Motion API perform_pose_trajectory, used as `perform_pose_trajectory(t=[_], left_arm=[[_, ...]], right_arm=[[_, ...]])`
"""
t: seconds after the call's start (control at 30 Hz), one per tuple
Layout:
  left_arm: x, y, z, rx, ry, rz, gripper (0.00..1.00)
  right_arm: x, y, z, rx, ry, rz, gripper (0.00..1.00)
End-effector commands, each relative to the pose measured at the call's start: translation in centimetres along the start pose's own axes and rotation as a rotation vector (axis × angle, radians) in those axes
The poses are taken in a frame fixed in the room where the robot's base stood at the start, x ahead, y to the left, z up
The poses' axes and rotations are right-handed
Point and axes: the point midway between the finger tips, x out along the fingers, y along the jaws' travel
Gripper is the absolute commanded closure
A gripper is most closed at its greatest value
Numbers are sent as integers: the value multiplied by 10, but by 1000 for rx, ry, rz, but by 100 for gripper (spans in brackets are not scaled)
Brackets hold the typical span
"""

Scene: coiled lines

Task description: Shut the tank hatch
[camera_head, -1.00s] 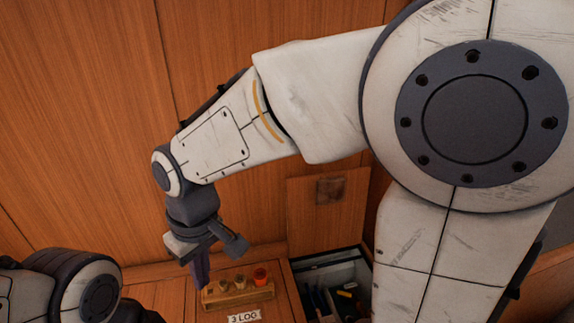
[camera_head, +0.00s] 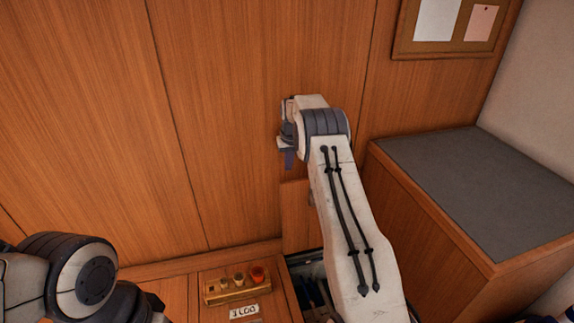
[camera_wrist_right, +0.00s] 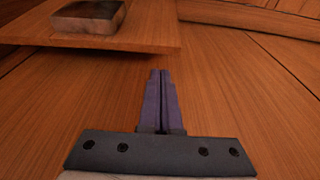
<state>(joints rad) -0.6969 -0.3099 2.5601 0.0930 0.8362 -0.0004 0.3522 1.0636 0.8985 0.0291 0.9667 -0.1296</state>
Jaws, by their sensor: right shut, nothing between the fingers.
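The tank hatch (camera_head: 294,215) is a wooden lid standing open at the wall behind a dark compartment. My right arm hides much of it in the head view. My right gripper (camera_head: 289,163) is shut and empty, near the lid's upper edge in the head view. In the right wrist view its closed fingers (camera_wrist_right: 160,73) point up the picture, just below the panel's edge; I cannot tell whether they touch. My left gripper is out of view.
The open compartment (camera_head: 308,267) holds dark items. A grey-topped wooden cabinet (camera_head: 480,185) stands to the right. The wood-panelled wall is close behind.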

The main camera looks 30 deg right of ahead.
Motion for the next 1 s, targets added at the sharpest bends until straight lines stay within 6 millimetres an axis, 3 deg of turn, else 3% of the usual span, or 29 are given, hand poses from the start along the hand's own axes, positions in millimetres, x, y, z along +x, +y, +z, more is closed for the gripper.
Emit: perform_pose_trajectory(t=[0.2, 0.4, 1.0], left_arm=[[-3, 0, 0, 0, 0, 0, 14], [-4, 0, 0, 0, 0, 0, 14], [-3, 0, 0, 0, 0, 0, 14]], right_arm=[[43, -1, 1, -1, -3, -1, 100], [67, -2, 0, -1, -1, -1, 100], [75, -7, -1, -7, 9, -2, 100]])
